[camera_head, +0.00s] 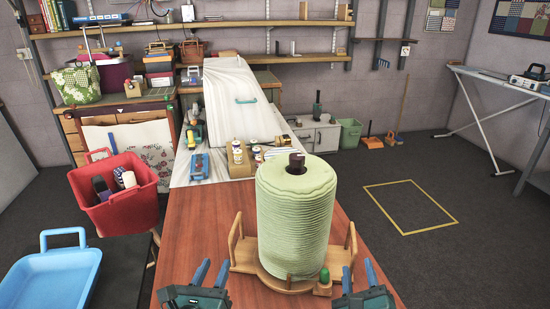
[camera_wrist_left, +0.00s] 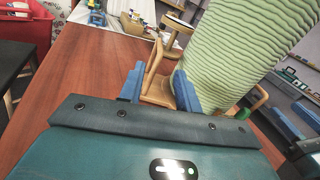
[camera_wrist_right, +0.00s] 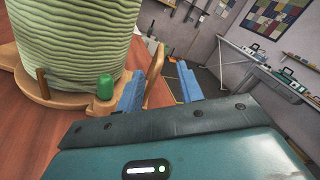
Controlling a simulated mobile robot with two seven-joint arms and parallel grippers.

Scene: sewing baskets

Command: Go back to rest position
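A large ribbed pale-green roll (camera_head: 297,215) stands upright on a wooden carrier (camera_head: 283,285) on the brown table. The carrier has a raised wooden handle on each side. My left gripper (camera_head: 211,273) is open at the table's front, near the carrier's left handle (camera_head: 236,238). In the left wrist view that handle shows beyond and between the fingers (camera_wrist_left: 159,90). My right gripper (camera_head: 358,277) is open near the right handle (camera_head: 350,243). In the right wrist view that handle (camera_wrist_right: 154,68) shows beyond and between the fingers (camera_wrist_right: 160,92). Neither gripper visibly grips anything.
A red basket (camera_head: 127,209) with bottles and a light-blue tray (camera_head: 50,280) stand left of the table (camera_head: 190,215). Small jars (camera_head: 238,152) and a blue item (camera_head: 199,166) lie toward the table's far end. The floor at right is open, with a yellow taped square (camera_head: 410,207).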

